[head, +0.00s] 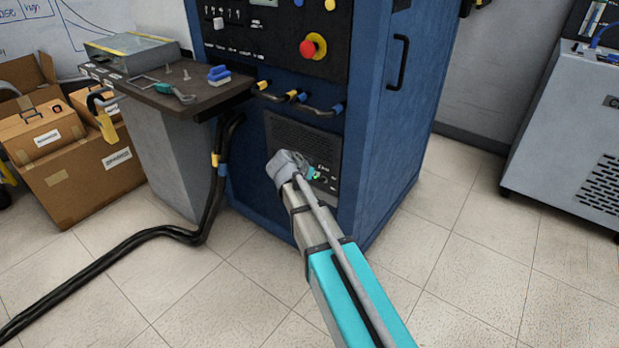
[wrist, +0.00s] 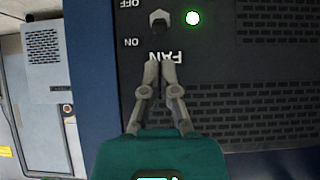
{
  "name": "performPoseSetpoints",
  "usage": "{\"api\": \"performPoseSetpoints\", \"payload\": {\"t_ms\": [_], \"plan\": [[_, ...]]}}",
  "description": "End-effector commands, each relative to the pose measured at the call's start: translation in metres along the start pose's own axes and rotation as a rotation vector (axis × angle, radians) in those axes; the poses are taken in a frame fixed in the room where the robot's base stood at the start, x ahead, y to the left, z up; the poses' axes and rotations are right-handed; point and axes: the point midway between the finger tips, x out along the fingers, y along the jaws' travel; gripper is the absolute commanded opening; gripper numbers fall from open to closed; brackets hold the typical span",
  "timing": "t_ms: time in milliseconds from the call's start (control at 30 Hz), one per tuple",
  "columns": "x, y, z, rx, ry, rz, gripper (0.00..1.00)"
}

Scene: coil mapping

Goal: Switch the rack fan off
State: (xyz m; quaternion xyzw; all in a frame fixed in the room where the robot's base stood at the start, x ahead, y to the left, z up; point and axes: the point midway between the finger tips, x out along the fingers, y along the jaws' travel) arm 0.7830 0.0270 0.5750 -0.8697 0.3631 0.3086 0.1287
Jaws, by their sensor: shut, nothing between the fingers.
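The fan switch (wrist: 158,21) is a small dark toggle on a black panel, with OFF and ON lettering to its left and FAN below, all upside down in the wrist view. I cannot tell clearly which way its lever leans. A green indicator light (wrist: 193,18) glows beside it. My gripper (wrist: 160,58) is shut and empty, its fingertips close together over the FAN lettering and apart from the switch in the picture. In the head view the fan panel (head: 300,138) sits low on the blue rack (head: 385,130); my arm hides part of it and the switch.
A side shelf (head: 160,97) with tools juts out left of the rack. Black cables (head: 160,233) run down and across the floor. Cardboard boxes (head: 85,150) stand left, a grey cabinet (head: 560,130) right. Floor tiles between are clear.

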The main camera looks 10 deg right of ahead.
Motion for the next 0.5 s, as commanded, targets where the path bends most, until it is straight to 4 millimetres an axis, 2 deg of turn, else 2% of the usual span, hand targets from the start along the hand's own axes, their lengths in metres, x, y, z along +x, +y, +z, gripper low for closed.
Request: {"api": "performPoseSetpoints", "payload": {"t_ms": [33, 200, 500], "plan": [[0.009, -0.001, 0.003, 0.001, 0.000, 0.000, 0.00], [0.026, -0.001, 0.002, 0.002, 0.001, 0.000, 0.00], [0.039, 0.000, 0.000, 0.000, 0.001, 0.000, 0.00]]}}
